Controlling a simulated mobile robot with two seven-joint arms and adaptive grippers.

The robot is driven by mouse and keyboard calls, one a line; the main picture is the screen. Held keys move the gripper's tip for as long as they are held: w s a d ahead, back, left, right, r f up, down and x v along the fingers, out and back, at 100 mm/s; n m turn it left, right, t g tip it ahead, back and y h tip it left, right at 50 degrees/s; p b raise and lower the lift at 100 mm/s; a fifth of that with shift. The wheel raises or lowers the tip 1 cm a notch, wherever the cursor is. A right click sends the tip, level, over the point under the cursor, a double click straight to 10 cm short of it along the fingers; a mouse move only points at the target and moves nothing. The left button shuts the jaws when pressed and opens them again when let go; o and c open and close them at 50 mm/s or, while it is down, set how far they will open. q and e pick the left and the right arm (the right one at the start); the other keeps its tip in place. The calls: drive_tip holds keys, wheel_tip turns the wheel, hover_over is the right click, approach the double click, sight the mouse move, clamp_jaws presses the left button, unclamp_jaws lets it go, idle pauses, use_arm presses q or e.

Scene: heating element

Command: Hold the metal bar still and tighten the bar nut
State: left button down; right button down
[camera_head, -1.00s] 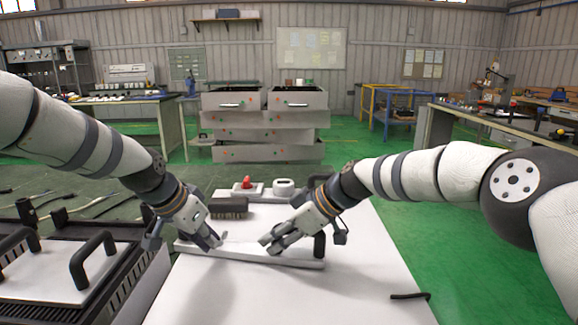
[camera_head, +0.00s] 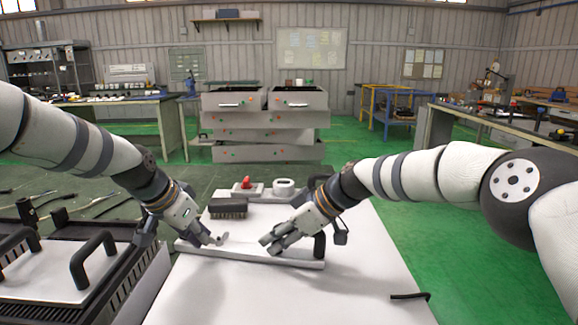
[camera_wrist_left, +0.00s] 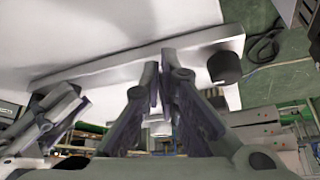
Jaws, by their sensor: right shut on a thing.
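The metal bar (camera_head: 245,255) is long and pale and lies across the white table; in the left wrist view the bar (camera_wrist_left: 120,65) runs aslant above my fingertips. My right gripper (camera_head: 268,245) is shut on the metal bar, right of its middle. My left gripper (camera_head: 215,241) is at the bar, left of its middle. In the left wrist view its fingertips (camera_wrist_left: 159,66) are close together with a narrow gap; whether they grip anything is unclear. A small pale piece (camera_head: 225,238) stands beside the left fingertips; I cannot tell if it is the bar nut.
A black upright knob (camera_head: 319,245) stands at the bar's right end. A dark brush-like block (camera_head: 228,208) and a plate with a red knob (camera_head: 246,183) lie behind. A black-handled unit (camera_head: 60,275) stands left. The front of the white table (camera_head: 270,300) is mostly clear.

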use_arm(q)
drive_tip(key=shift+w+a+f, duration=0.15)
drive_tip(key=shift+f, duration=0.1)
drive_tip(key=shift+s+a, duration=0.25)
wheel_tip(320, 180, up, 6)
idle(0.5)
drive_tip(key=shift+s, duration=0.15)
drive_tip(key=d+f, duration=0.1)
drive_tip(key=f, duration=0.1)
drive_tip(key=s+d+f, duration=0.1)
drive_tip(key=f, duration=0.3)
drive_tip(key=shift+s+d, duration=0.35)
drive_tip(key=shift+d, duration=0.05)
